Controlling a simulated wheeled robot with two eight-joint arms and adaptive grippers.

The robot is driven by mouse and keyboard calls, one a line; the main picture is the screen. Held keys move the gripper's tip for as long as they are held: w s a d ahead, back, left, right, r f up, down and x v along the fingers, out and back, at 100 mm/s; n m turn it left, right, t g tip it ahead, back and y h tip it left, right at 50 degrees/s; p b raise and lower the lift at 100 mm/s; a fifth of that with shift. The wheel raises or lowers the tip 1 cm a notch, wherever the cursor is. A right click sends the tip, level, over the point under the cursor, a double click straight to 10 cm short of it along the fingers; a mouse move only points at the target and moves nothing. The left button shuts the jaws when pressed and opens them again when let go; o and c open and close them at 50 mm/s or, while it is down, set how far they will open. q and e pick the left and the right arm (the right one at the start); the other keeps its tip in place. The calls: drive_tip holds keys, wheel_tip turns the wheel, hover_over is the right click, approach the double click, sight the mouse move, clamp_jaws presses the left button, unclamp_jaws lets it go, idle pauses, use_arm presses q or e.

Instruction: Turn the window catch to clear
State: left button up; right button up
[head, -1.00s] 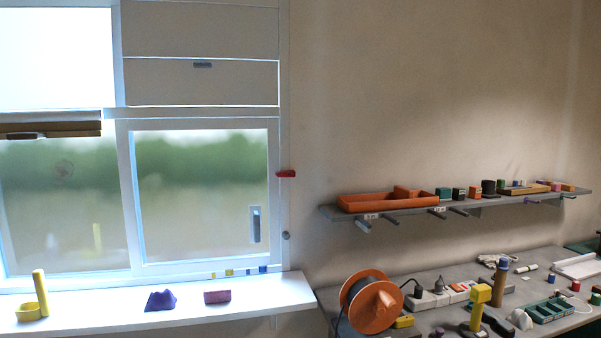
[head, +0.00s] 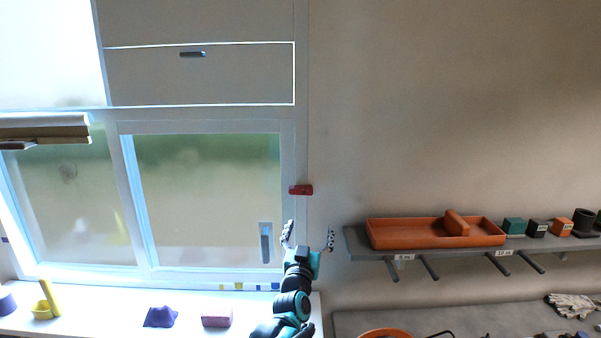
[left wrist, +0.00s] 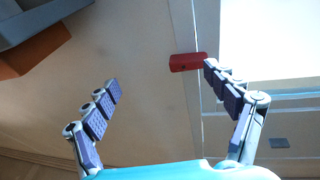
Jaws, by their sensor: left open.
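The window catch (head: 301,190) is a short red bar lying roughly level on the right edge of the window frame (head: 300,150). In the left wrist view the red catch (left wrist: 188,62) lies ahead of the fingertips, close to the right-hand finger in the picture. My left gripper (head: 309,233) is open and empty, pointing up, below the catch and apart from it in the head view. Its two spread fingers also show in the left wrist view (left wrist: 161,80). My right gripper is not in view.
A sash pull (head: 265,242) sits left of my gripper. A grey shelf (head: 354,242) with an orange tray (head: 410,236) stands to the right. The sill (head: 95,322) bears yellow, purple and pink things. The wall above the shelf is clear.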

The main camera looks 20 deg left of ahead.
sight(301, 194)
use_arm(q)
drive_tip(key=w+a+r+n+y+p, duration=0.1)
drive_tip(key=w+a, duration=0.1)
drive_tip(key=w, duration=0.1)
drive_tip(key=w+a+r+t+y+p, duration=0.1)
drive_tip(key=w+r+y, duration=0.1)
drive_tip(key=w, duration=0.2)
drive_tip(key=w+a+r+n+y+p, duration=0.1)
drive_tip(key=w+a+r, duration=0.1)
drive_tip(key=w, duration=0.1)
drive_tip(key=shift+w+a+r+n, duration=0.2)
drive_tip(key=shift+w+a+n, duration=0.05)
drive_tip(key=shift+a+n, duration=0.05)
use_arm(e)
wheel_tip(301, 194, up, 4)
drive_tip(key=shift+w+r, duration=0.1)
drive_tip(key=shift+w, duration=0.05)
use_arm(q)
drive_tip(key=c, duration=1.2)
